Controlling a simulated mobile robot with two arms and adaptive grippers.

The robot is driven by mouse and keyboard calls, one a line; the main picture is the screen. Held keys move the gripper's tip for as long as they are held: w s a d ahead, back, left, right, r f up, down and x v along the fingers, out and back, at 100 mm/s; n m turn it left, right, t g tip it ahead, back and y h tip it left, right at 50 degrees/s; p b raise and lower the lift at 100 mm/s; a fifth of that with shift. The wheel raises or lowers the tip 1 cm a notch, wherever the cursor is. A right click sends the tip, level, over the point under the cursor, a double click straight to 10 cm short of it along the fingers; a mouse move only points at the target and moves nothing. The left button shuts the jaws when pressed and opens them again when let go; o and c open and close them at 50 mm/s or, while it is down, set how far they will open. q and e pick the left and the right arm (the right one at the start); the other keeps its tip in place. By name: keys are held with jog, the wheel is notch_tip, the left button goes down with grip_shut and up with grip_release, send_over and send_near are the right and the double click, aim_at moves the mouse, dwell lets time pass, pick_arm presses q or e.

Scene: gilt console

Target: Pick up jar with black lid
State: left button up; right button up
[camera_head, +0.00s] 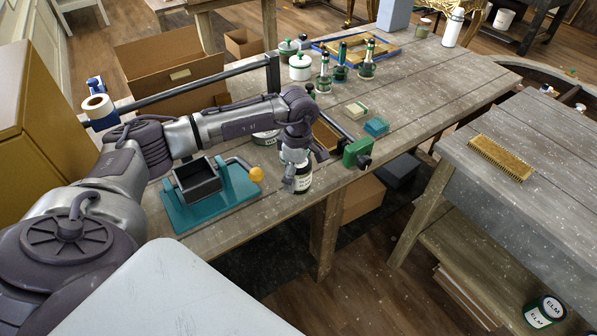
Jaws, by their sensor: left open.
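A small white jar with dark lettering (303,181) stands near the front edge of the long wooden table, below my left gripper (296,172). My left gripper points down over it with its fingers open, one on the near left side and one on the right. The gripper covers the top of this jar, so its lid colour is hidden. I cannot tell whether the fingers touch it. My right gripper is out of view.
A teal clamp stand (213,203) with a yellow knob is left of the jar. A green clamp head (357,153) is on the right. Green-lidded pots (300,67) and bottles stand farther back. A brush (501,158) lies on the right table (540,140).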

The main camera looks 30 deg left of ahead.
pick_arm(q)
jog(key=c, duration=1.7)
